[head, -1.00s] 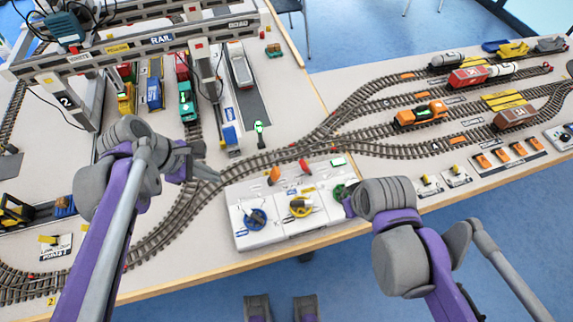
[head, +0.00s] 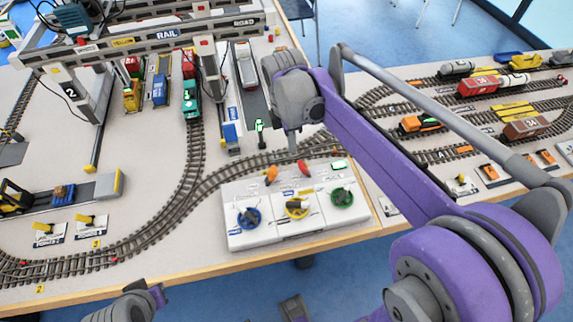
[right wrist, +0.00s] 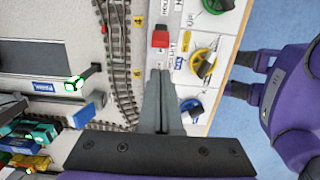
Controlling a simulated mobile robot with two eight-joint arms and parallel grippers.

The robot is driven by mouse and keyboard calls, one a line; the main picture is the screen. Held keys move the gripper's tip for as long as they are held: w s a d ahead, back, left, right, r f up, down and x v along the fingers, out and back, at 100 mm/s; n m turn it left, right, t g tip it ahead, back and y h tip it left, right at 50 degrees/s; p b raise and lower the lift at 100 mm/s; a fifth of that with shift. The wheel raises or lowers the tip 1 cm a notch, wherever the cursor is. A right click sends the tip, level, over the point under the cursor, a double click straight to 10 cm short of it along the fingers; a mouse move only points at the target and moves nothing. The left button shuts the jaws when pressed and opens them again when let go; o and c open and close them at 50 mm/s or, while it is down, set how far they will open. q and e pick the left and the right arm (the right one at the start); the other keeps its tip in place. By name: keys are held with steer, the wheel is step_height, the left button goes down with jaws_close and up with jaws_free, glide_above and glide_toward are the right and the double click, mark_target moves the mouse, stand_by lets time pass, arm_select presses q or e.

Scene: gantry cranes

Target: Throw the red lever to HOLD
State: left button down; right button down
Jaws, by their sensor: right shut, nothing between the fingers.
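The red lever (head: 305,168) stands at the back edge of the white control console (head: 262,238). In the right wrist view the red lever (right wrist: 160,38) lies just beyond my fingertips, with a small gap in the picture. Small printed labels run beside it; I cannot read its setting surely. My right gripper (head: 293,158) hangs above the back of the console, pointing down, near the red lever and an orange lever (head: 270,175). In the wrist view its fingers (right wrist: 160,76) are together and empty. Part of my left arm shows at the lower left; its gripper is not visible.
Blue (head: 249,218), yellow (head: 297,208) and green (head: 342,197) handwheels sit on the console. Curved track (head: 215,180) runs close behind it. A gantry crane (head: 150,48) stands at the back left. Train wagons stand on tracks at the right.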

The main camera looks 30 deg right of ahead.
mark_target(300, 165)
steer(key=f, duration=0.6)
steer(key=f+b, duration=0.1)
steer(key=f, duration=0.3)
steer(key=shift+s+d, duration=0.15)
steer(key=shift+d, duration=0.25)
steer(key=shift+d+r+y, duration=0.25)
steer(key=shift+d+y, duration=0.1)
steer(key=shift+y, duration=0.15)
steer(key=shift+s+d+r+y, duration=0.2)
steer(key=shift+d+y, duration=0.25)
steer(key=shift+y, duration=0.15)
steer(key=d+y, duration=0.1)
steer(key=t+y, duration=0.1)
steer(key=d+y, duration=0.1)
steer(key=shift+s+d+r, duration=0.25)
steer(key=shift+d+r, duration=0.05)
steer(key=shift+s+d+y, duration=0.1)
steer(key=shift+d+y, duration=0.2)
steer(key=shift+a+r, duration=0.1)
